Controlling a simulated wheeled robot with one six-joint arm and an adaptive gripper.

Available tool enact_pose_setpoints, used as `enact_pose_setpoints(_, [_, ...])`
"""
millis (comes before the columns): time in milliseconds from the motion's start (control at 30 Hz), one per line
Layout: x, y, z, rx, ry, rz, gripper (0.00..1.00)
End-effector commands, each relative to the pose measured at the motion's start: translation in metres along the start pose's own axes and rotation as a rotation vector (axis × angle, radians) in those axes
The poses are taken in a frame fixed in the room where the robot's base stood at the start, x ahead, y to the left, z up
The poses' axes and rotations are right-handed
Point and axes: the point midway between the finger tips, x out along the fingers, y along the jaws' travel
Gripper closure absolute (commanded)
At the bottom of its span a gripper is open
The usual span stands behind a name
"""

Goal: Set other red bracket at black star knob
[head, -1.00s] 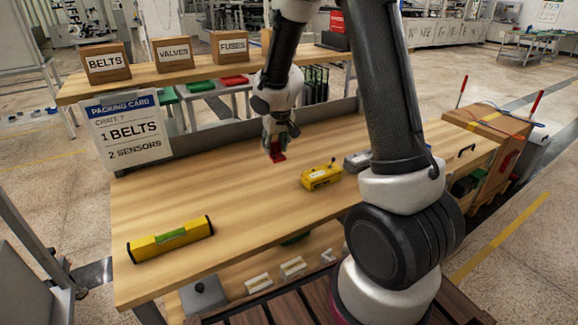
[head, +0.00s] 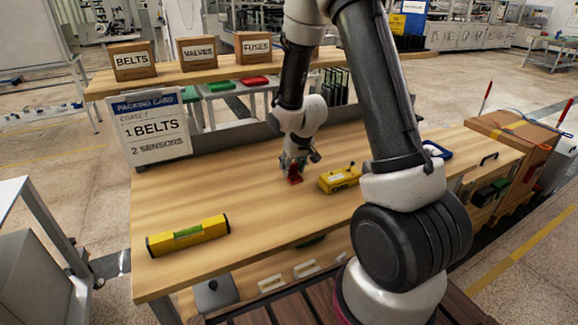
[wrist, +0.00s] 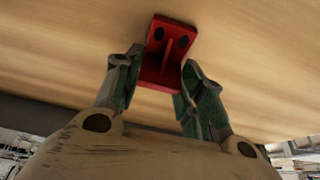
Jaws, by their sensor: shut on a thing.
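A red bracket (head: 294,177) with a flat holed plate and a rib is between the fingers of my gripper (head: 297,162), at or just above the wooden workbench top. In the wrist view, the bracket (wrist: 170,45) sits between the two green-grey fingertips of my gripper (wrist: 158,76), with two dark holes toward its far end. My gripper is shut on it. Whether the bracket touches the wood is unclear. I cannot make out a black star knob in either view.
A yellow level (head: 188,236) lies at the front left of the workbench (head: 240,215). A packing card (head: 150,126) and labelled boxes (head: 132,60) stand behind. The bench between level and bracket is clear.

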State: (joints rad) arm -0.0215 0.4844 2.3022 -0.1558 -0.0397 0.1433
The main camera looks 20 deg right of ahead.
Motion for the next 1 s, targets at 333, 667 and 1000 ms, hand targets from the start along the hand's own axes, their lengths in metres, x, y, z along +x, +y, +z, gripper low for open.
enact_pose_setpoints(333, [0.003, 0.0, 0.001, 0.002, 0.0, 0.0, 0.91])
enact_pose_setpoints(667, [0.002, 0.0, 0.001, 0.001, 0.0, 0.0, 0.39])
enact_pose_setpoints(1000, [-0.024, -0.01, -0.012, 0.001, 0.005, 0.0, 0.39])
